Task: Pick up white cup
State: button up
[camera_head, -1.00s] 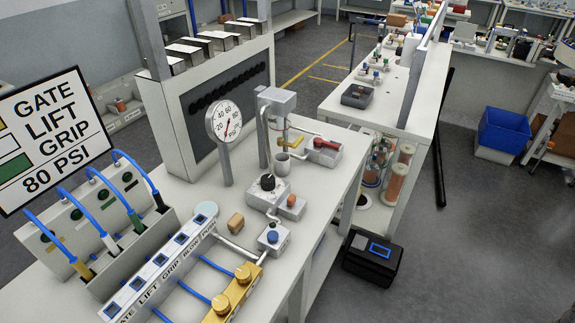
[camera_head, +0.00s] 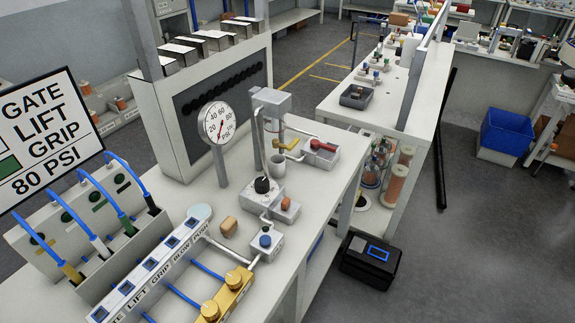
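A small whitish cup (camera_head: 278,166) stands upright on the white workbench (camera_head: 318,181), at the foot of a grey upright fixture (camera_head: 272,103). A brass-coloured lever (camera_head: 287,144) is just above the cup, and a grey block with a red handle (camera_head: 321,151) is to its right. The cup's rim and front side show; its back is partly hidden by the fixture. My gripper is not in view.
A round pressure gauge (camera_head: 219,123) on a post stands left of the cup. A valve block with a black knob (camera_head: 264,186) is in front of it. Blue hoses and a sign (camera_head: 45,128) fill the left. Floor at right is open, beyond a black case (camera_head: 371,261).

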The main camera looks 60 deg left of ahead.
aim_at(278, 171)
jog(key=i, duration=2.85)
jog(key=u, duration=2.5)
